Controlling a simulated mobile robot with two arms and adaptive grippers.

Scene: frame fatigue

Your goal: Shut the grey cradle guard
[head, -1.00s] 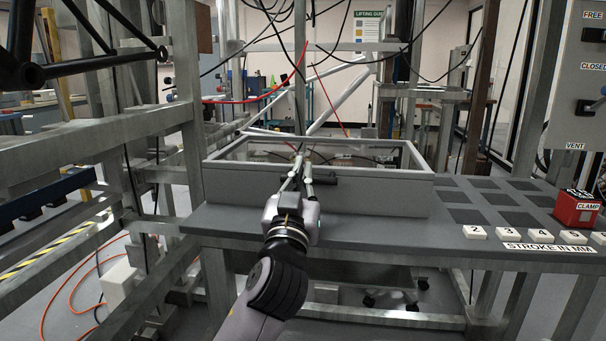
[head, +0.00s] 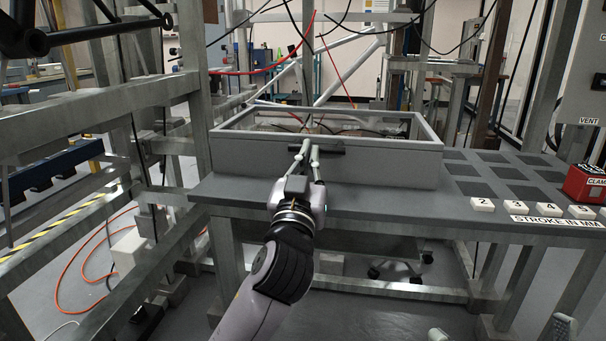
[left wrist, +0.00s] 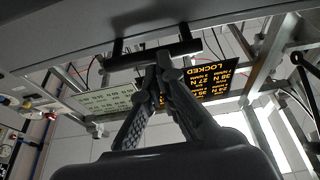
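The grey cradle guard (head: 395,165) is a low grey box-like frame on the bench, with an open or clear top and a short black handle (head: 334,151) on its front face. My left gripper (head: 310,147) is in front of it, its fingertips at the handle. In the left wrist view, the black handle (left wrist: 186,48) crosses close to the fingertips of my left gripper (left wrist: 162,62), which come together there. I see nothing clearly held between them; exact contact is hard to tell.
The grey bench (head: 370,200) carries dark squares, numbered white keys (head: 482,205) and a red clamp block (head: 585,183) at the right. Metal framework (head: 90,125) stands close on the left. The left wrist view shows an orange-lettered LOCKED panel (left wrist: 208,80).

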